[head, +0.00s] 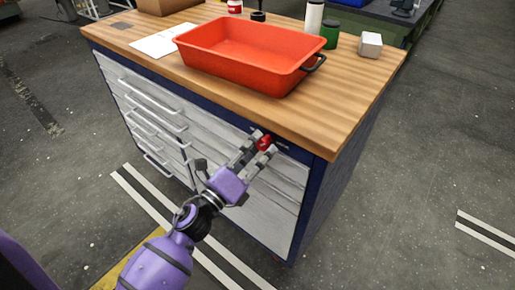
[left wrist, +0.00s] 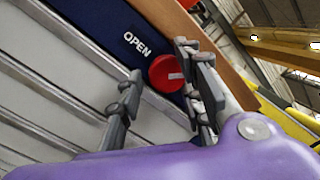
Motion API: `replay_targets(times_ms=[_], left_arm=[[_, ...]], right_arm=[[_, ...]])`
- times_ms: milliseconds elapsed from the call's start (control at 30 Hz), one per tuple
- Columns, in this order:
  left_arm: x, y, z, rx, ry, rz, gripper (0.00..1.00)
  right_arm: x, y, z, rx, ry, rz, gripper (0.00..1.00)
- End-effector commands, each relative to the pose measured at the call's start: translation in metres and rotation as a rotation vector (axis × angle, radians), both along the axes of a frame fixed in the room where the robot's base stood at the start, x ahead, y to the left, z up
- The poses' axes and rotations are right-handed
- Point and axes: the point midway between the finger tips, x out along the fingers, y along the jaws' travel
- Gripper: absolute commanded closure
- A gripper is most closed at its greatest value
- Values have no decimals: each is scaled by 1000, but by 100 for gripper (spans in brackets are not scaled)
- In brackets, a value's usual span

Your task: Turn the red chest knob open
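The red knob (head: 264,143) sits on the blue upper band of the chest (head: 325,200), near its right front corner under the wooden top. In the left wrist view the red knob (left wrist: 167,74) shows a pale mark on its face, with the white word OPEN beside it. My left gripper (head: 262,143) is open, with its fingertips on either side of the knob. In the left wrist view the left gripper's fingers (left wrist: 160,85) stand apart around the knob; I cannot tell whether they touch it. My right gripper is not in view.
An orange tray (head: 188,46) stands on the wooden top. A white sheet (head: 160,42), a green container (head: 330,35) and a small white box (head: 370,45) are near it. Drawer handles (head: 152,97) stick out at the left of the chest front. The floor to the right is clear.

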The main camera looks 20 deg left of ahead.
Motion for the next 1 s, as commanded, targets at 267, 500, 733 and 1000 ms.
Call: replay_targets(times_ms=[267,500,733,1000], left_arm=[[0,1,0,2,0,2,61],[-1,0,0,2,-2,-2,61],[-26,9,-5,1,1,1,61],[-80,29,-15,0,2,2,61]], right_arm=[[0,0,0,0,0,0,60],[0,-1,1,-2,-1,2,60],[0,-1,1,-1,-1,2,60],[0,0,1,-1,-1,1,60]])
